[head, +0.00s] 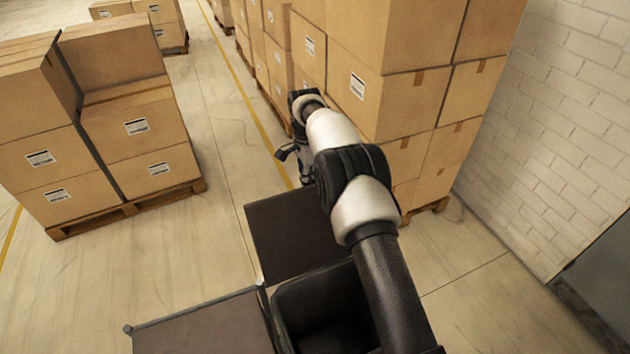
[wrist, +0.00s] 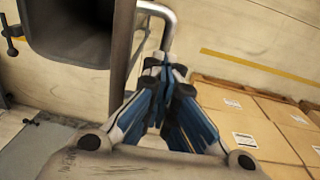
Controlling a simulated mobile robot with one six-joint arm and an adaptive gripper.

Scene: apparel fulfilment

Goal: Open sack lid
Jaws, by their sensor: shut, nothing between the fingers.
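The sack (head: 345,285) is a dark, open-mouthed container low in the middle of the head view. Its mouth (wrist: 80,30) shows at upper left in the wrist view. The brown lid panel (head: 280,238) stands out past the far side of the mouth, leaving it uncovered. In the wrist view the lid (wrist: 126,45) appears as a narrow panel beside the mouth. A bent metal handle (wrist: 168,16) is at its edge. My gripper (wrist: 157,68) is shut and empty, its tips close to the handle; contact is unclear. The gripper is partly hidden by my arm in the head view (head: 297,158).
Another brown flat panel (head: 205,330) lies at the bottom left of the sack. Stacked cartons on a pallet (head: 125,208) stand at left. A taller carton stack (head: 400,95) stands beyond my arm, near a white brick wall (head: 570,150). Floor between the stacks is clear.

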